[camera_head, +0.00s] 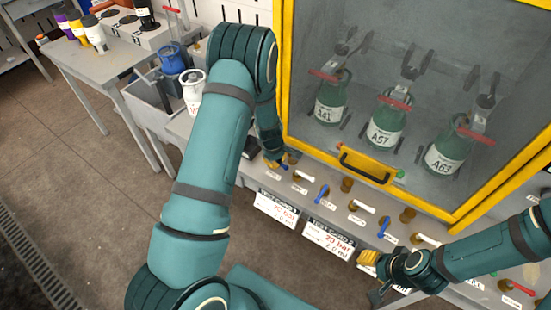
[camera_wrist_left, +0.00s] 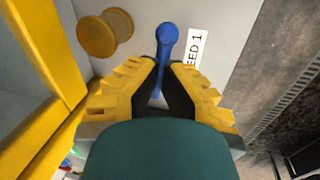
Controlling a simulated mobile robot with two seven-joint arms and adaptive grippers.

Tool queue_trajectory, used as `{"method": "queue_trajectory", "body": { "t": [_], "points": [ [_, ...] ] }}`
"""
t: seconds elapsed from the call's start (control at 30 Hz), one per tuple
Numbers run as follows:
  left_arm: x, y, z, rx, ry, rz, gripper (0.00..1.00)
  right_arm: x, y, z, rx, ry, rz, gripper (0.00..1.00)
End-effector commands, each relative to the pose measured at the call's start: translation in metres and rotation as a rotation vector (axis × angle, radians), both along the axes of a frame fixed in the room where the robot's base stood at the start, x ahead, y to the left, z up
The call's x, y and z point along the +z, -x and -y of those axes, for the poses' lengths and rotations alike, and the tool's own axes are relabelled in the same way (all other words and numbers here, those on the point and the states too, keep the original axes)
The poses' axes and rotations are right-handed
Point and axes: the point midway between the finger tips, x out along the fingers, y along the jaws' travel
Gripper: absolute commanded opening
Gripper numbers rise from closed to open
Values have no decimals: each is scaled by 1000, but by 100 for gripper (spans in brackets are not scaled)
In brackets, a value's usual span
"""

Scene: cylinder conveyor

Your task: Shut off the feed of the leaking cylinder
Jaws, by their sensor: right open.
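Three green cylinders stand behind the glass of a yellow-framed cabinet: A41 (camera_head: 330,97), A57 (camera_head: 386,125) and A63 (camera_head: 446,152). Each has a red bar at its top; no leak can be made out. My left gripper (camera_head: 276,160) is low at the cabinet's left corner. In the left wrist view its fingers (camera_wrist_left: 164,72) close around a blue lever (camera_wrist_left: 167,42) beside a label ending "EED 1". Other blue levers (camera_head: 322,193) (camera_head: 383,227) sit along the front panel. My right gripper (camera_head: 373,278) is open and empty at the panel's front edge.
A side table (camera_head: 90,57) with bottles stands at left; the floor (camera_head: 80,140) is clear.

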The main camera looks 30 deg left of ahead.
Motion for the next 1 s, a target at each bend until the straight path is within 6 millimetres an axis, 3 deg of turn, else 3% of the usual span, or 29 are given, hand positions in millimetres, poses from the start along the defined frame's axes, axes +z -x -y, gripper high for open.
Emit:
{"method": "queue_trajectory", "body": {
  "t": [0.3,0.83,0.93,1.0],
  "points": [
    [-3,1,3,109,3,-12,0,7,-2,0,-4,1,5,47],
    [-4,0,3,129,5,-11,0,7,-3,0,-4,2,6,47],
    [-3,0,3,129,4,-9,40,7,-2,0,-4,2,6,47],
    [-2,-1,2,130,3,-8,42,7,-2,0,-4,2,6,47]
  ]
}}
